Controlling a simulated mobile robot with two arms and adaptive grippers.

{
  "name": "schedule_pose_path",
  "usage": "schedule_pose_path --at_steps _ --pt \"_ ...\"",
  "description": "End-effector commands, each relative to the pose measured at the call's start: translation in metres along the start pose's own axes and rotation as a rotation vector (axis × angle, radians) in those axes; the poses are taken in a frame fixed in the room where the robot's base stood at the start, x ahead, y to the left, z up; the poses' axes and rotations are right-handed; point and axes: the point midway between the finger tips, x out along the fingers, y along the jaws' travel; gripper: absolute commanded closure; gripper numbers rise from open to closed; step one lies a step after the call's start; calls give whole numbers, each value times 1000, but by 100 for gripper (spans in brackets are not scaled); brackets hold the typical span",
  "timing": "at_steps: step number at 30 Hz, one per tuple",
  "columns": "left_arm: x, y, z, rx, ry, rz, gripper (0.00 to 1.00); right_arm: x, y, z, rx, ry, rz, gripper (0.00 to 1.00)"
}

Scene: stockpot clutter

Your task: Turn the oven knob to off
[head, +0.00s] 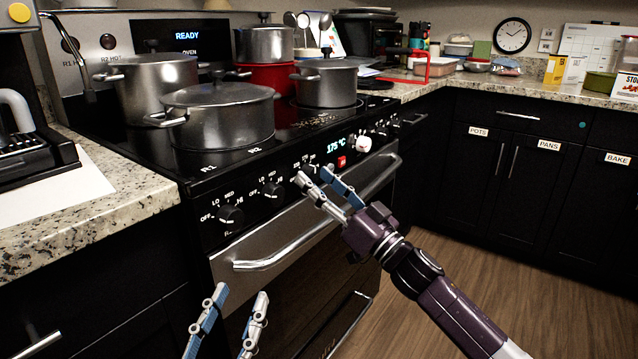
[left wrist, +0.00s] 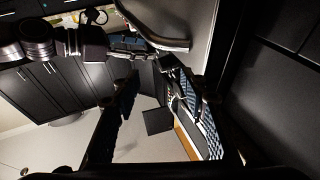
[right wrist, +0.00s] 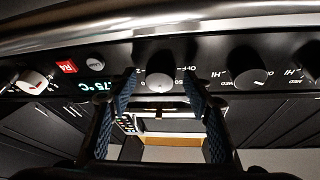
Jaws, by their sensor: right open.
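The oven's black control panel runs along its front with a row of knobs. A grey knob (right wrist: 160,82) with "OFF" and "50" marks near it lies between my right fingertips in the right wrist view; contact cannot be told. A lit display (head: 337,145) reads 175 °C. My right gripper (head: 313,176) is open in front of the panel and hides part of it in the head view. It also shows in the right wrist view (right wrist: 162,88). My left gripper (head: 242,294) is open and empty, low in front of the oven door.
A pale knob (head: 363,144) sits right of the display, by a red label (head: 341,161). Black burner knobs (head: 230,215) sit left. The door handle (head: 300,242) juts out below. Large pots (head: 222,115) stand on the cooktop. The floor (head: 440,290) at right is clear.

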Motion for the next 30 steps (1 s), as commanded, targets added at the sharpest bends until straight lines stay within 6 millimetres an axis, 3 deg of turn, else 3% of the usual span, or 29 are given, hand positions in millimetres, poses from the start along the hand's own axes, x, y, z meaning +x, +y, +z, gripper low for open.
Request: schedule_pose_path --at_steps 4,15,23,30 --pt "0 0 0 0 -1 0 60 0 0 0 0 0 0 55" --pt "0 0 0 0 -2 0 60 0 0 0 0 0 0 96" --pt "0 0 2 0 -12 -1 60 0 1 0 -26 1 -10 96" --pt "-1 -2 16 2 -81 -5 60 0 2 0 -136 9 -56 96"
